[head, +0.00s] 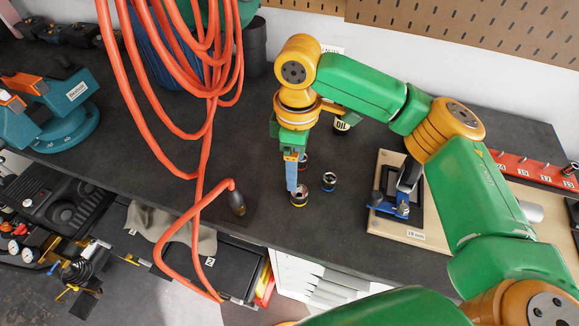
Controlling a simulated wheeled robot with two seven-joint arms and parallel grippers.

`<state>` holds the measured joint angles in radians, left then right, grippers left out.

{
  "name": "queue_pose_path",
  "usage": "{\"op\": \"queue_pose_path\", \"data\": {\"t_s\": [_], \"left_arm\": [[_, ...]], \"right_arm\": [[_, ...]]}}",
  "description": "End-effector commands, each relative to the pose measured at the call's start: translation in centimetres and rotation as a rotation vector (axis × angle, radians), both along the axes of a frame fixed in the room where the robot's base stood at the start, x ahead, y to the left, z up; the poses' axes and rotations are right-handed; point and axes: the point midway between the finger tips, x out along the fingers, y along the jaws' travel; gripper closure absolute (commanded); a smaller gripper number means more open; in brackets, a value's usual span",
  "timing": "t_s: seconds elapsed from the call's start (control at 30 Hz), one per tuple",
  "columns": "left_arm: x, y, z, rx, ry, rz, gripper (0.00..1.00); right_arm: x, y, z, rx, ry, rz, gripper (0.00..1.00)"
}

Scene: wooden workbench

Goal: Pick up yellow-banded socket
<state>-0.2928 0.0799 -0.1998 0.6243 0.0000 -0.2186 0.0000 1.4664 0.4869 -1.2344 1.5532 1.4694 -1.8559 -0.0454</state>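The yellow-banded socket (299,200) stands upright on the dark bench top near its front edge. My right gripper (292,186) points straight down at it, with the blue fingertips at the socket's upper left rim. The fingers line up in this view, so I cannot tell whether they are apart, or whether they touch the socket. A blue-banded socket (329,182) stands to the right and slightly behind. A red-banded socket (303,161) stands behind, partly hidden by the gripper. My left gripper is out of view.
An orange hose (203,150) hangs at the left, its dark end (237,203) near the bench edge. A wooden board (390,226) with a blue-and-black fixture (401,205) lies at right. An oil container (341,125) stands behind my arm. The bench between hose and sockets is clear.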

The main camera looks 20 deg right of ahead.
Motion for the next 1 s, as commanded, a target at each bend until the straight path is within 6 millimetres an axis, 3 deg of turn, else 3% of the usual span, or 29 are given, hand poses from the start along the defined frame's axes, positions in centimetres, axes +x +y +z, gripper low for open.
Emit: {"op": "queue_pose_path", "data": {"t_s": [0.33,0.6,0.9,1.0], "left_arm": [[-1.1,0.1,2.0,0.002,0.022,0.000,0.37],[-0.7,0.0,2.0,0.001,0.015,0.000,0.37],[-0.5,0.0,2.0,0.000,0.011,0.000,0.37],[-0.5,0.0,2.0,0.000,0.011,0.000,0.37]], "right_arm": [[-0.4,-0.3,-5.8,0.000,0.004,0.000,0.21],[-0.4,-0.2,-6.7,0.000,-0.001,0.002,0.21],[-0.4,-0.2,-6.6,0.000,-0.001,0.002,1.00],[-0.4,-0.2,-6.6,0.000,-0.001,0.002,1.00]]}}
